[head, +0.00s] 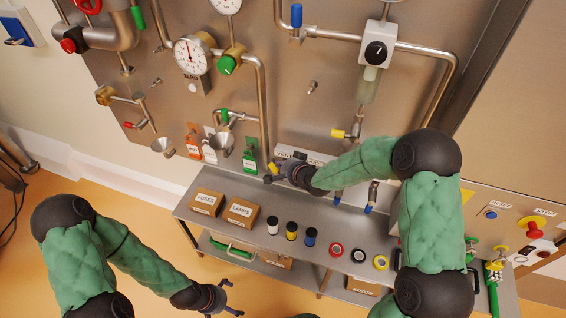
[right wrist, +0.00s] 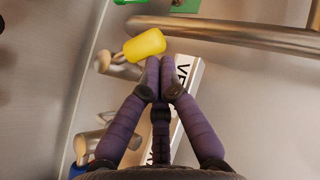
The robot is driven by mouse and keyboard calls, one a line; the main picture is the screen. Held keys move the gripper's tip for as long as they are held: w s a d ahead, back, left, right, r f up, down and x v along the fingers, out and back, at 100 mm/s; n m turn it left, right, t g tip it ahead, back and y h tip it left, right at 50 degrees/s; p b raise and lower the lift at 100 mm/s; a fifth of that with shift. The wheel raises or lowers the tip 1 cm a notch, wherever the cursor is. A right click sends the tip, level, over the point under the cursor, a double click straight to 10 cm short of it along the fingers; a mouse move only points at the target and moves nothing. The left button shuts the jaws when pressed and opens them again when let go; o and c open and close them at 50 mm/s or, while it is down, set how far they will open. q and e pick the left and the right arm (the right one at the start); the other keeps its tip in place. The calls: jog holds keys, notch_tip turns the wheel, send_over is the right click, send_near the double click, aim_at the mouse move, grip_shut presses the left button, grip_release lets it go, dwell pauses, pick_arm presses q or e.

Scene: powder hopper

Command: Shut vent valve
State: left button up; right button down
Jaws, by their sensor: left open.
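A yellow valve handle (right wrist: 145,45) sits on a short metal stub beside a white label plate (right wrist: 190,75). The plate's lettering starts "VE"; my fingers hide the rest. The handle also shows small in the head view (head: 273,167), at the left end of the plate. My right gripper (right wrist: 160,62) has its fingertips together at the handle's lower right edge. They look close to or touching it, not around it; I cannot tell if they touch. In the head view my right gripper (head: 274,176) is at the panel's lower edge. My left gripper (head: 228,298) is open and empty, low, away from the panel.
A steel shelf (head: 225,232) below the panel carries two boxes, several small jars and coloured rings. Another yellow handle (head: 338,133) is on a pipe above the plate. Metal pipes (right wrist: 230,33) run close above my right fingers. Blue handles (head: 338,197) hang near my right forearm.

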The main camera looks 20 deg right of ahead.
aim_at(269, 165)
jog(key=shift+w+a+r+n+g+h+p, duration=0.1)
jog(key=shift+w+a+n+g+h+p, duration=0.35)
jog(key=shift+p, duration=1.5)
jog(key=shift+w+a+n+g+h+p, duration=0.2)
jog(key=shift+a+g+h+p, duration=0.45)
jog(key=shift+p, duration=1.3)
jog(key=shift+w+a+p, duration=0.1)
jog(key=shift+p, duration=0.65)
jog(key=shift+w+a+f+h+p, duration=0.15)
jog(key=shift+f+h+p, duration=0.15)
jog(key=shift+p, duration=0.3)
jog(key=shift+w+a+f+p, duration=0.1)
jog(key=shift+w+a+p, duration=0.05)
jog(key=shift+p, duration=0.35)
jog(key=shift+w+a+f+p, duration=0.15)
jog(key=shift+a+f+p, duration=0.15)
jog(key=shift+a, duration=0.05)
jog(key=shift+w+a+f, duration=0.45)
jog(key=shift+a+f, duration=0.1)
jog(key=shift+f, duration=0.15)
